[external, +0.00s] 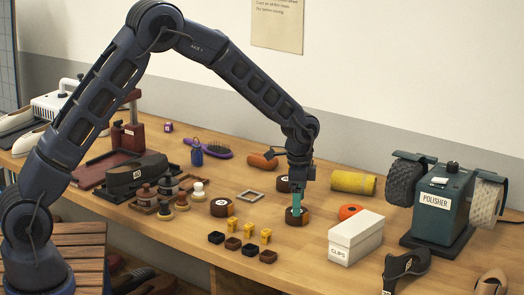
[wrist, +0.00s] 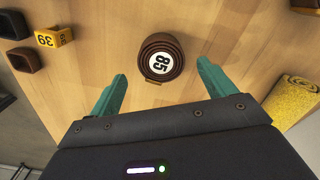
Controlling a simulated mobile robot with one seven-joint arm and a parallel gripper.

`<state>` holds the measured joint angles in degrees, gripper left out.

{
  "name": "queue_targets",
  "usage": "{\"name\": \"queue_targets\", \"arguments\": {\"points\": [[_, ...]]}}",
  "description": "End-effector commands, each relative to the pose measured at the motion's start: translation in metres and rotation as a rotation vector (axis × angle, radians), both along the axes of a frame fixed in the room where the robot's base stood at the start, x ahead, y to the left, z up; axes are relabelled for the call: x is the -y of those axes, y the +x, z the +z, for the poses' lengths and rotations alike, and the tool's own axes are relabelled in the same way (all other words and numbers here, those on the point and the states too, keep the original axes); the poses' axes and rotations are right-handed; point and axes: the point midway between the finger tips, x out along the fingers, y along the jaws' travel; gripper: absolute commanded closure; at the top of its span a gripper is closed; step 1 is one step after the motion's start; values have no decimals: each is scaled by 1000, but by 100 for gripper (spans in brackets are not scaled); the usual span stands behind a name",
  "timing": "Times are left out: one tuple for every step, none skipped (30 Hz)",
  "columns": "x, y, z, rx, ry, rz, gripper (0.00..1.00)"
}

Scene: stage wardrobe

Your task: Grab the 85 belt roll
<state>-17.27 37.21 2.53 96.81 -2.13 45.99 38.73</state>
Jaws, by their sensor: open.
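The 85 belt roll (wrist: 160,58) is a coiled brown belt with a white disc marked 85. It lies on the wooden table in the wrist view, between and slightly beyond the tips of my gripper (wrist: 162,69). The teal fingers are apart, one on each side, with nothing between them and no visible contact. In the external view my gripper (external: 296,210) points down over a brown roll (external: 305,218), partly hidden by the fingers. Two similar rolls stand nearby, one to the left (external: 221,208) and one behind (external: 282,186); their numbers are unreadable there.
Yellow number blocks (external: 265,236) and small dark trays (external: 233,243) lie left of my gripper. An orange roll (external: 350,212), a white clips box (external: 355,237), a yellow cylinder (external: 353,183) and the polisher (external: 440,208) stand to the right. Bare wood surrounds the 85 roll.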

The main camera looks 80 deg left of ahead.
Motion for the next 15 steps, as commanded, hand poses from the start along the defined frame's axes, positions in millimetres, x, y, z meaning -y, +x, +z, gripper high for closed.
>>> {"name": "queue_targets", "arguments": {"points": [[-1, -1, -8, -3, -1, 0, 17], [-2, -1, -12, -3, -1, 1, 17], [-2, -1, -17, -3, 0, 0, 17], [-3, -1, -21, -2, 0, 0, 17], [-3, -1, -26, -2, 0, 0, 17], [-3, -1, -31, -3, 0, 0, 17], [-3, -1, -34, -2, 0, 0, 17], [-3, -1, -37, -2, 0, 0, 17], [-3, -1, -39, -1, 0, 0, 17], [-3, -1, -40, 0, 0, 0, 17], [-3, -1, -41, 0, 0, 0, 17], [-3, 0, -41, 0, 1, 0, 17], [-3, 0, -41, 0, 1, 0, 17], [-3, 0, -40, 0, 0, 0, 17], [-3, -1, -40, 0, 0, 0, 17]]}}
